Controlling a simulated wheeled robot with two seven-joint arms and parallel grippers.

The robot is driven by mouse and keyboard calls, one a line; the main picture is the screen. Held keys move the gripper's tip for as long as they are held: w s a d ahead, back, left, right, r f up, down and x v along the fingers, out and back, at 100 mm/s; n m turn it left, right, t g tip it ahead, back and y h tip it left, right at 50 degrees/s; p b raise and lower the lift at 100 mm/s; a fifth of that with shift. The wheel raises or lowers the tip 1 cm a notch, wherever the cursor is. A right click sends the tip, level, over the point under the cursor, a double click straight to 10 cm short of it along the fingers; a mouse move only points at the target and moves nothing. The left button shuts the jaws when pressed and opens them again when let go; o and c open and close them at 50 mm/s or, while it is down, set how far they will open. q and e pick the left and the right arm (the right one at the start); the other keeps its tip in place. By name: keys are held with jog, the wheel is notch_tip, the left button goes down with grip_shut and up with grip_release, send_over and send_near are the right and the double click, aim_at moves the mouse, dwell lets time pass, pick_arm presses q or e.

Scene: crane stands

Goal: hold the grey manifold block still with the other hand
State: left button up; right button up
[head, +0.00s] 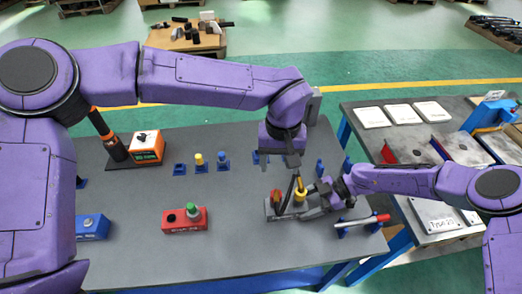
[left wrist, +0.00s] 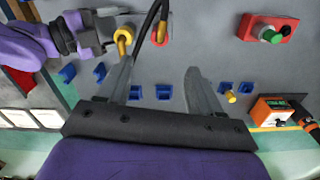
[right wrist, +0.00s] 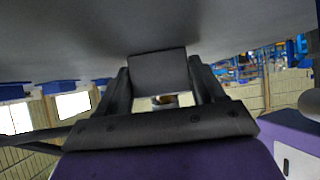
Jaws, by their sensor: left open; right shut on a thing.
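The grey manifold block (head: 272,211) lies on the grey table, with a red fitting (head: 277,197) and a yellow fitting (head: 300,190) standing on it. My right gripper (head: 316,197) reaches it from the right and is shut on its end; in the right wrist view the block (right wrist: 158,72) fills the gap between the fingers. My left gripper (head: 280,160) is open, above and behind the block. In the left wrist view its spread fingers (left wrist: 158,72) have nothing between them; the yellow fitting (left wrist: 123,38) and a dark hose or cable (left wrist: 148,20) show ahead.
A red button box (head: 184,221), a blue box (head: 92,227) and an orange device (head: 146,147) stand to the left. Small blue holders (head: 200,163) line the back. The table's front middle is clear.

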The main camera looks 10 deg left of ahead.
jog(key=o, duration=1.3)
pick_arm(q)
notch_tip(320, 180, up, 3)
jog(key=shift+r, duration=0.15)
pick_arm(e)
jog(key=shift+o, duration=0.2)
jog(key=v, duration=1.2)
pick_arm(q)
jog(key=shift+s, duration=0.1)
